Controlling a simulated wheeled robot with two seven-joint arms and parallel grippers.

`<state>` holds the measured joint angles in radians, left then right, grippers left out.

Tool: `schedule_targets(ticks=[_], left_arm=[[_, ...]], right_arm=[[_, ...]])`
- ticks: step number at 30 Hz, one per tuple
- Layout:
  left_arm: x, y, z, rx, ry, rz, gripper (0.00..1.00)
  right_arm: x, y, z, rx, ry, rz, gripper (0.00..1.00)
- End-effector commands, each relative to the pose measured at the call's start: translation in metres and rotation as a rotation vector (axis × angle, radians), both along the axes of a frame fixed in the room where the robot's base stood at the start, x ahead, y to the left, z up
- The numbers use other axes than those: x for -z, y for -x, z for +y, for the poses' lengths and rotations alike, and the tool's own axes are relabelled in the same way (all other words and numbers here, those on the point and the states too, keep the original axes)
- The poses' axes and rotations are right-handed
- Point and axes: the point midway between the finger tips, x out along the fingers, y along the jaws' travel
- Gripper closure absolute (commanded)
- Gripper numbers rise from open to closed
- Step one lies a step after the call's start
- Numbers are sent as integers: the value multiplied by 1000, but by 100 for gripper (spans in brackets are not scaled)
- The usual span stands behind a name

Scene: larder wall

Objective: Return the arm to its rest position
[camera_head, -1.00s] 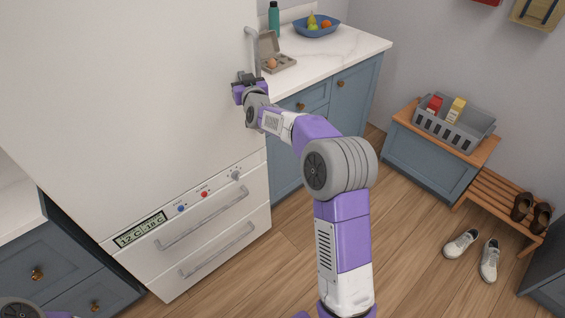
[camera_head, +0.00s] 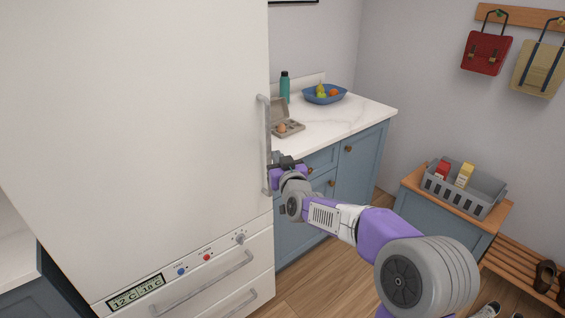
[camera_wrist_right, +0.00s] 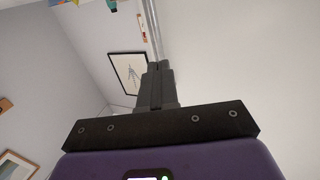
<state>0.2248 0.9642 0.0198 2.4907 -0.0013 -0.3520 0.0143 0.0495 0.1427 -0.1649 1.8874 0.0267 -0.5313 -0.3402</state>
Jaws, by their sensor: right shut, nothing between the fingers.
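My right arm (camera_head: 338,218) reaches in from the lower right toward the fridge (camera_head: 140,110). My right gripper (camera_head: 285,161) is beside the lower part of the fridge's vertical door handle (camera_head: 266,145), at the door's right edge. In the right wrist view the two dark fingers (camera_wrist_right: 157,85) are together with nothing between them, and the handle (camera_wrist_right: 152,30) runs just beyond their tips. I cannot tell whether they touch it. The fridge door looks closed. My left gripper is not in view.
A marble counter (camera_head: 340,125) right of the fridge holds an egg carton (camera_head: 287,122), a green bottle (camera_head: 285,87) and a blue fruit bowl (camera_head: 324,95). A grey crate (camera_head: 462,188) sits on a low cabinet at right. Shoes (camera_head: 487,310) are at the lower right.

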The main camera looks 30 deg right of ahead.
Motion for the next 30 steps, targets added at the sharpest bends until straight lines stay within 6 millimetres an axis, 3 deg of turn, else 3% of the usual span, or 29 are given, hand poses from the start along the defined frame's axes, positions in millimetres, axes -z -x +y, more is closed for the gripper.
schedule_targets(ticks=[6, 11, 14, 17, 20, 23, 26, 30], left_arm=[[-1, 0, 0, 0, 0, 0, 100], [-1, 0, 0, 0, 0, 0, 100], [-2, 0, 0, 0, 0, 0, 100], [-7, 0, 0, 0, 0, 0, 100], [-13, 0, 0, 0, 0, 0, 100], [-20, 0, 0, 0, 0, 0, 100], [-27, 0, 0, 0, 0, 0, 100], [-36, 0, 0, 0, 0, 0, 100]], right_arm=[[1, 16, -2, 0, 1, 1, 100], [2, 17, -2, 0, 0, 4, 100], [15, 14, 3, -11, -11, 32, 100], [54, 8, 19, -41, -44, 116, 100], [117, 7, 45, -86, -99, 252, 100], [188, 18, 76, -132, -168, 412, 100], [254, 41, 107, -172, -239, 574, 100], [336, 95, 152, -219, -345, 809, 100]])
